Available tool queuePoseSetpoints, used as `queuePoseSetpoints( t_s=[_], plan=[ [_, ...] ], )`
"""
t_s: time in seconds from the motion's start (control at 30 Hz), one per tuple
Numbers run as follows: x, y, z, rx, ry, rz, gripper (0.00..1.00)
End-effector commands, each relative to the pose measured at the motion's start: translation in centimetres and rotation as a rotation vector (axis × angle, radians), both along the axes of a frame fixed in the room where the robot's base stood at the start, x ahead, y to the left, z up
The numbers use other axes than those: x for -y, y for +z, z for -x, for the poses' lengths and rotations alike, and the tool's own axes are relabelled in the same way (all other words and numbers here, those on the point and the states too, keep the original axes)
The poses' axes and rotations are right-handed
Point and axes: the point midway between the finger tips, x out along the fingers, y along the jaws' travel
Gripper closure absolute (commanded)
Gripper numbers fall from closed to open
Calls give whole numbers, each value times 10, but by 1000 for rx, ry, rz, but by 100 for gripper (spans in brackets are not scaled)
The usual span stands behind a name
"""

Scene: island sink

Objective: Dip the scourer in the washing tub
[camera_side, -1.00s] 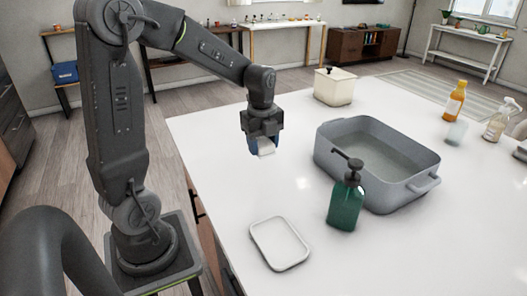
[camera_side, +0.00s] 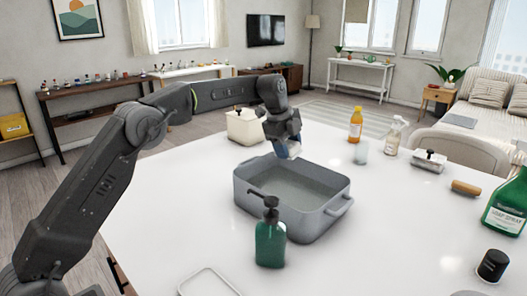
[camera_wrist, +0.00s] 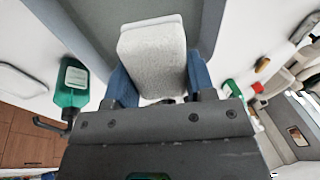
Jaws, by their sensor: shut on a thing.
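My gripper (camera_side: 287,148) is shut on the scourer (camera_side: 294,150), a pale block between its blue fingers. The wrist view shows the scourer (camera_wrist: 153,62) close up, light grey and rough, gripped at its lower end. The washing tub (camera_side: 312,226) is a grey rectangular basin with side handles, holding what looks like greyish water. My gripper holds the scourer above the tub's far side, apparently clear of the water. The exact height over the rim is hard to tell. The tub (camera_wrist: 85,22) also shows behind the scourer in the wrist view.
A green pump bottle (camera_side: 270,240) stands close to the tub's near side. A cream canister (camera_side: 245,127) stands just behind it. An empty white tray (camera_side: 208,284) lies at the front. An orange bottle (camera_side: 355,125), a glass (camera_side: 361,152) and a spray bottle (camera_side: 392,136) stand to the right.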

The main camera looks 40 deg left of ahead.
Motion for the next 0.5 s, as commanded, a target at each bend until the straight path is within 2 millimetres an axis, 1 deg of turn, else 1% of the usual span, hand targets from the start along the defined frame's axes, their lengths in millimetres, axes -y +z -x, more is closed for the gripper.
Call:
queuePoseSetpoints(
  t_s=[0.03, 0.1, 0.27, 0.5],
  plan=[
    [5, 0, -4, 4, -3, 4, 72],
    [9, 1, -6, 8, -4, 8, 72],
    [11, -3, -8, 9, -4, 11, 72],
    [11, -22, -7, 8, -4, 11, 72]
  ],
)
